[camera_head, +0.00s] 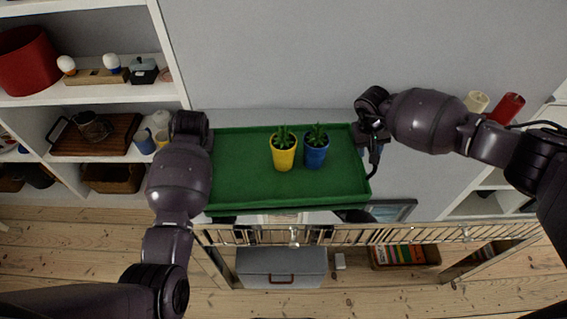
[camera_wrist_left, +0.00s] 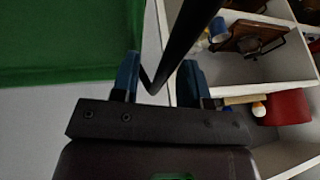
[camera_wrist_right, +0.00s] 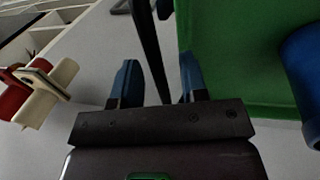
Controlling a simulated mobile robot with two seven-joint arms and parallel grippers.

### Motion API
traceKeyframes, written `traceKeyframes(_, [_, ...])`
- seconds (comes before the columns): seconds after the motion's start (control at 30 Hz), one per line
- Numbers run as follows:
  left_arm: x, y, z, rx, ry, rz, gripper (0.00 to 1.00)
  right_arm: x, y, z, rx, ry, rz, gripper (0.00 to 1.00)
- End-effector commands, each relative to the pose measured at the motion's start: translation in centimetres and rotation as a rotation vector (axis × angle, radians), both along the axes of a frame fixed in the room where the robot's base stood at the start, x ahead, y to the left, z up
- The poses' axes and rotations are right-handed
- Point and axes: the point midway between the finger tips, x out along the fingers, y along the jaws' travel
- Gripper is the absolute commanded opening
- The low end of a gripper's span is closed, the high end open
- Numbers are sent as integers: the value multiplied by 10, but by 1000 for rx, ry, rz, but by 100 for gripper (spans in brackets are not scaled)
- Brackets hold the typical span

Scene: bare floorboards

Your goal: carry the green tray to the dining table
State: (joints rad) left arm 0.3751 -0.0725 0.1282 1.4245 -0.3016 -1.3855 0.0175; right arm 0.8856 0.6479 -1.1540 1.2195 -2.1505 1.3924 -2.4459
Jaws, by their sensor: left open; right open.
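The green tray (camera_head: 240,180) lies flat on a grey surface, its rim raised. A yellow pot (camera_head: 284,157) and a blue pot (camera_head: 316,155), each with a small plant, stand upright on it. My left gripper (camera_wrist_left: 160,68) is at the tray's left end, open, with a dark bar (camera_wrist_left: 182,42) running between its fingers. My right gripper (camera_head: 374,142) is at the right end, also open, with a similar dark bar (camera_wrist_right: 147,40) between its fingers in the right wrist view. The bars look like tray handles; I cannot tell whether the fingers touch them. The dining table is not identifiable.
White shelves (camera_head: 120,98) with a red container (camera_head: 27,60) and a wooden tray (camera_head: 95,134) stand at left. A red cup (camera_head: 507,107) and a cream cup (camera_head: 476,101) are beyond my right forearm. A metal rail (camera_head: 350,235) crosses in front; floorboards (camera_head: 70,250) show at lower left.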

Motion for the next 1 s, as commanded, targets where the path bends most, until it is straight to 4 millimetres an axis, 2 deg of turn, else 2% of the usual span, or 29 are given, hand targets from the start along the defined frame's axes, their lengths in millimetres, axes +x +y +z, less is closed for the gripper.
traceKeyframes(0.37, [1,1,-2,0,-1,0,39,0,-1,-3,0,-1,0,39])
traceKeyframes(0.6, [1,1,-2,0,-1,0,3,0,-1,-3,0,-1,0,2])
traceKeyframes(0.63, [1,1,-2,0,-1,0,0,0,-1,-3,0,-1,0,0])
traceKeyframes(1.0, [1,1,-2,0,0,0,0,0,-1,-3,0,-1,0,0])
